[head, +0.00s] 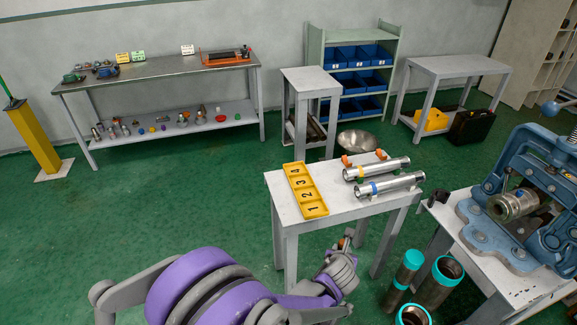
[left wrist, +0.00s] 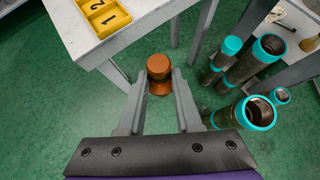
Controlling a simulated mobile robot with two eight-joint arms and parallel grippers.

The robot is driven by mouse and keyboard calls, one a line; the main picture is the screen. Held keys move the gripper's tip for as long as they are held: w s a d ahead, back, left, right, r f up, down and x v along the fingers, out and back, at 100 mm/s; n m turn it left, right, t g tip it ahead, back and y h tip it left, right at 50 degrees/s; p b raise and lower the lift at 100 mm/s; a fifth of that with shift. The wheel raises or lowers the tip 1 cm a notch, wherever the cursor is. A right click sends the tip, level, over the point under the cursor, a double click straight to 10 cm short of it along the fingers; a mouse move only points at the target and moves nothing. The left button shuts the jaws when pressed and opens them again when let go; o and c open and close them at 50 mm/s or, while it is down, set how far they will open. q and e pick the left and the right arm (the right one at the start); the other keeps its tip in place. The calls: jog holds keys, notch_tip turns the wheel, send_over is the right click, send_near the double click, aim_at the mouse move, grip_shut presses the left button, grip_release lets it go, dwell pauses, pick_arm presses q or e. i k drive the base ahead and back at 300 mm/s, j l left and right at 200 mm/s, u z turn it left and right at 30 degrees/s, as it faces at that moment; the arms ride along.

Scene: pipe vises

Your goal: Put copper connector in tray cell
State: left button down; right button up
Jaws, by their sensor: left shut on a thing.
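A copper connector (left wrist: 158,70) is between the fingers of my left gripper (left wrist: 158,88) in the left wrist view, and the fingers are shut on it. It is held in the air beside the small white table, lower than its top. In the head view my left gripper (head: 347,240) is in front of that table, with a bit of copper showing at its tip. The yellow tray (head: 306,190) lies on the table's left side, with cells numbered 1 to 4. Its cells look empty. It also shows in the left wrist view (left wrist: 105,12). My right gripper is in neither view.
The white table (head: 345,209) also holds two steel pipes (head: 390,185) and two orange connectors (head: 346,160). Teal-ended pipes (head: 440,280) stand on the floor at right. A blue vise (head: 520,190) sits on the right table. Green floor is clear at left.

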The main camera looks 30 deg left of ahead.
aim_at(295, 171)
jog(key=i+j, duration=0.6)
jog(key=j, duration=0.2)
jog(key=i+j, duration=0.1)
jog(key=i, duration=0.3)
jog(key=i+j, duration=0.1)
jog(key=i, duration=0.25)
